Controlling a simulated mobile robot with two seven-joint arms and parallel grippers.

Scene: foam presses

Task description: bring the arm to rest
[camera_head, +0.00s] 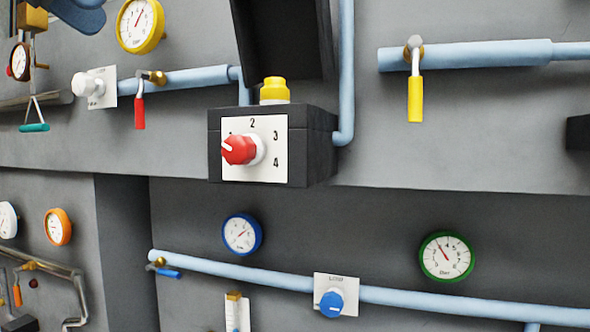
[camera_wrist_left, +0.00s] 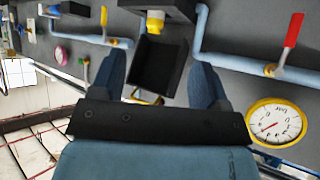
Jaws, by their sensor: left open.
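My left gripper (camera_wrist_left: 158,72) shows in the left wrist view with its two blue fingers spread apart and nothing between them. Beyond the fingers is a black tray-like housing (camera_wrist_left: 160,62), with a gap I cannot judge. In the head view only a dark blue rounded part of mine (camera_head: 80,14) shows at the top left corner; its fingers are not visible there. My right gripper is in neither view.
A black box (camera_head: 322,150) with a red knob (camera_head: 238,150) and yellow button (camera_head: 274,90) juts from the grey wall. Around it are blue pipes (camera_head: 440,56), a red lever (camera_head: 139,112), a yellow lever (camera_head: 415,98), a yellow gauge (camera_head: 140,25) and a blue knob (camera_head: 331,304).

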